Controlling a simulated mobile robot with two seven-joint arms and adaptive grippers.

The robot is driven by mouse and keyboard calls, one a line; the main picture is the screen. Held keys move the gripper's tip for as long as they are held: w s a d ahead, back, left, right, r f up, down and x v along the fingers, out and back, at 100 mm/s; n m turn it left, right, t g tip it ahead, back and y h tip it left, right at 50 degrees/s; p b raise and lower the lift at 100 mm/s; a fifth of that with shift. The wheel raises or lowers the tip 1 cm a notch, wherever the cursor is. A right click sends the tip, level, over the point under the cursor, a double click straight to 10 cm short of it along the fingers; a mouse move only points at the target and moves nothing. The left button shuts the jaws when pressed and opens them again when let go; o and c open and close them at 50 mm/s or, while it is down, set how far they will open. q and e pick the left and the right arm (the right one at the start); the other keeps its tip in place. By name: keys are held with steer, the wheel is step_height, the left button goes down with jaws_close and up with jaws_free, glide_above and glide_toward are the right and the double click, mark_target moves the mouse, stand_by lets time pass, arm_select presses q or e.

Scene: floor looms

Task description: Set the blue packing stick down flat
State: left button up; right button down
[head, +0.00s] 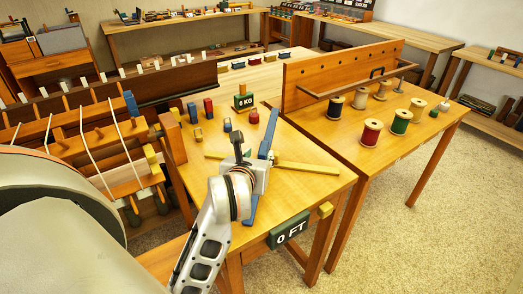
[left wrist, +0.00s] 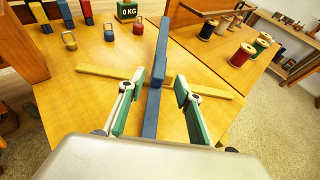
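The blue packing stick (head: 250,211) runs lengthwise over the near table, its far part beyond my gripper. In the left wrist view the blue stick (left wrist: 152,112) passes between my fingers and crosses above a yellow stick (left wrist: 215,88). A short blue raised part shows near the crossing. I cannot tell whether the stick rests flat on the tabletop or on the yellow stick. My left gripper (left wrist: 156,95) is open, with a visible gap on each side of the stick. In the head view my left gripper (head: 257,160) hides the stick's middle. My right gripper is not in view.
The wooden table (head: 215,172) also holds a green 0 KG block (head: 243,102) and several small coloured weights. A 0 FT sign (head: 289,231) hangs at its front edge. Thread spools (head: 371,132) stand on the table to the right. A loom (head: 85,140) is at left.

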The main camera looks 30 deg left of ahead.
arm_select(q)
steer(key=shift+v, duration=1.6)
